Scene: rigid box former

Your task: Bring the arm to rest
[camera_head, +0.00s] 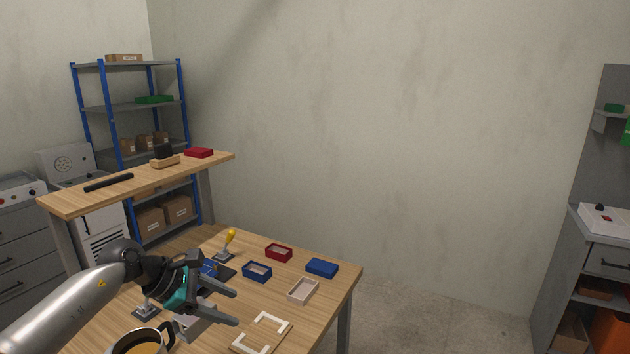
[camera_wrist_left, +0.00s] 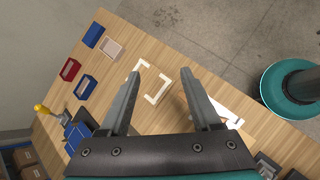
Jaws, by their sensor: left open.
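My left gripper (camera_head: 230,304) reaches in from the left over the wooden table (camera_head: 335,287) in the head view. Its two fingers are apart, with nothing between them. In the left wrist view the open fingers (camera_wrist_left: 160,92) point over the tabletop, with white corner pieces (camera_wrist_left: 157,92) on the table beyond them. The same white pieces (camera_head: 262,332) lie at the table's front in the head view. My right gripper is not in either view.
A second bench (camera_head: 130,187) and shelf stand behind.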

